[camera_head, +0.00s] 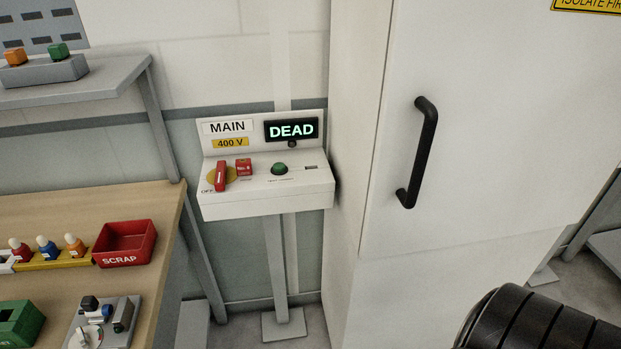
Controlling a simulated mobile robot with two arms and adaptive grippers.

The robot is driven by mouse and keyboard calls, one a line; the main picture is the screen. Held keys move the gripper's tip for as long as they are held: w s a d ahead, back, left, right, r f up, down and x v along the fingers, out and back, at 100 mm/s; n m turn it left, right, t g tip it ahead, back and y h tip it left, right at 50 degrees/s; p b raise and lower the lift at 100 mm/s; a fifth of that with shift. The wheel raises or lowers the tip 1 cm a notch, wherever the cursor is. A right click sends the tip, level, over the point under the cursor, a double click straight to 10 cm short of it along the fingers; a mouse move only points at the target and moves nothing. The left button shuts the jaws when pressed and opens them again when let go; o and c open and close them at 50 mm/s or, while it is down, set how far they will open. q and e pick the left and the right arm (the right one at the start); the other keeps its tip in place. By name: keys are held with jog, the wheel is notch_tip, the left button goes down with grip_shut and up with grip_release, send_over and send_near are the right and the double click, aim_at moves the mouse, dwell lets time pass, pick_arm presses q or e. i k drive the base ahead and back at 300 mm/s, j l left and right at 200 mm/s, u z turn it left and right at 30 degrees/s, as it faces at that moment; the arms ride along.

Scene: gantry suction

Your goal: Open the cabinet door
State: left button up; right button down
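The tall white cabinet (352,160) stands right of centre. Its white door (490,130) looks closed, with its left edge lying against the frame along a thin seam. A black vertical bar handle (427,150) is fixed near the door's left side, and nothing touches it. The door's top and its hinges are out of view. No fingers of my left or right gripper show in the head view.
A control console (265,200) left of the cabinet has a display reading DEAD, a red rotary switch (221,176) and a green button (279,169). A wooden bench (120,200) with a red scrap bin (125,243) is at left. A black ribbed rounded part fills the lower right corner.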

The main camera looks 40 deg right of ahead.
aim_at(498, 118)
jog(key=z, duration=2.4)
